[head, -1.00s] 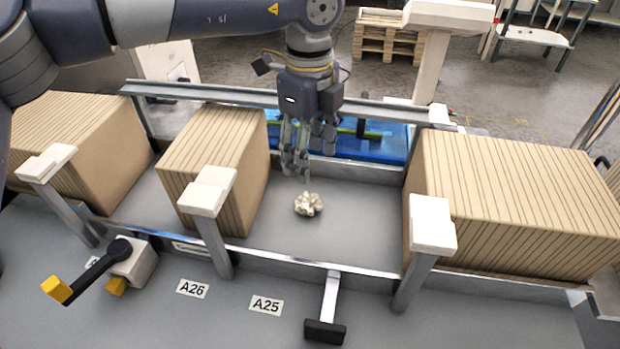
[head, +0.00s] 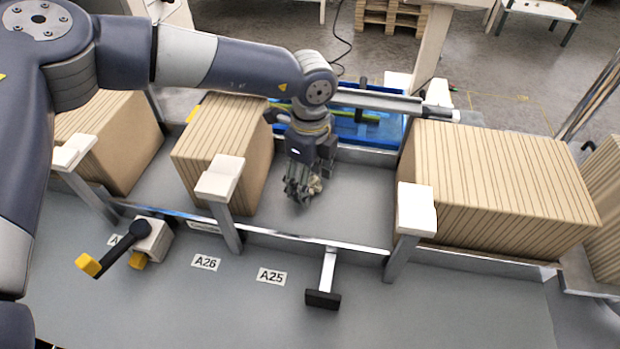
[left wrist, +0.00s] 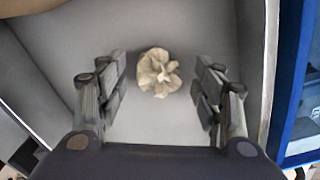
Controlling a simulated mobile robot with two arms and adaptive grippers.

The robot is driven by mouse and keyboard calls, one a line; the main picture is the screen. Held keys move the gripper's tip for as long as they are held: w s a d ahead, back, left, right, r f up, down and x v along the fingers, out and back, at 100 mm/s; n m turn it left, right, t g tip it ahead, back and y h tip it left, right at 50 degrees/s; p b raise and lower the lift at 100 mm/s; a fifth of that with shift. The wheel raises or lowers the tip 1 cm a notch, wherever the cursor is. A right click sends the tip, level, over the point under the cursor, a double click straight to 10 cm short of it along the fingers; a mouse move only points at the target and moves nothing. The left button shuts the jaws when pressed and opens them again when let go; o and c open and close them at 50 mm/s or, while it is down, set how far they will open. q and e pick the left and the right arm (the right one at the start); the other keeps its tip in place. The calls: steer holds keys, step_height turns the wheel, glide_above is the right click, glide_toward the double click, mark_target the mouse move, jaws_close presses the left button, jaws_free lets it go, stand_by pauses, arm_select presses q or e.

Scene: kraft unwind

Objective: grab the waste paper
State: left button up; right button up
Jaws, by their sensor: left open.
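The waste paper (head: 315,186) is a small crumpled cream ball on the grey bay floor between two cardboard stacks. In the head view it is partly hidden behind my left gripper (head: 298,193). In the left wrist view the waste paper (left wrist: 158,72) lies between the two open fingers of my left gripper (left wrist: 161,85), toward their tips, with a gap on each side. My left gripper is low over the floor, open and empty. My right gripper is not in view.
A striped cardboard stack (head: 225,150) stands close left of the gripper, and a wider stack (head: 500,180) stands right. White-capped posts (head: 416,210) and a front rail (head: 300,241) edge the bay. A blue tray (head: 375,128) lies behind. Bay floor right of the paper is clear.

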arm_select(q)
steer(key=c, duration=0.8)
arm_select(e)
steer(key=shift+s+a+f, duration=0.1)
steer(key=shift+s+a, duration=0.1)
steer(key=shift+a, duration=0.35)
